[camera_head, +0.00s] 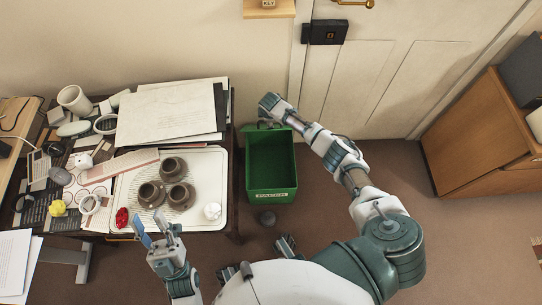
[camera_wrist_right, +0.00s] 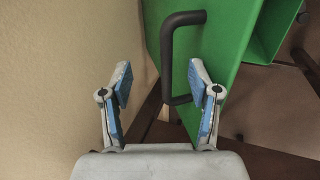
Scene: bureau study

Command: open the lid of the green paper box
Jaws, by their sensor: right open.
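The green paper box (camera_head: 271,165) stands on the floor right of the desk, with a pale label on its near side. Its inside shows from above, so the lid is raised. In the right wrist view the green lid (camera_wrist_right: 217,40) is a flat panel with a black bar handle (camera_wrist_right: 168,60). My right gripper (camera_head: 268,103) is at the box's far end by the wall. In its wrist view its fingers (camera_wrist_right: 160,90) are spread, and the handle lies ahead between them, nearer the right finger; contact is unclear. My left gripper (camera_head: 158,230) is open and empty near the tray's front edge.
The desk at left holds a white tray (camera_head: 218,165) with several brown pots, a red item and a white item, plus papers (camera_head: 165,115). A dark round object (camera_head: 267,218) lies before the box. A door (camera_head: 380,80) and wooden cabinet (camera_head: 480,135) stand right.

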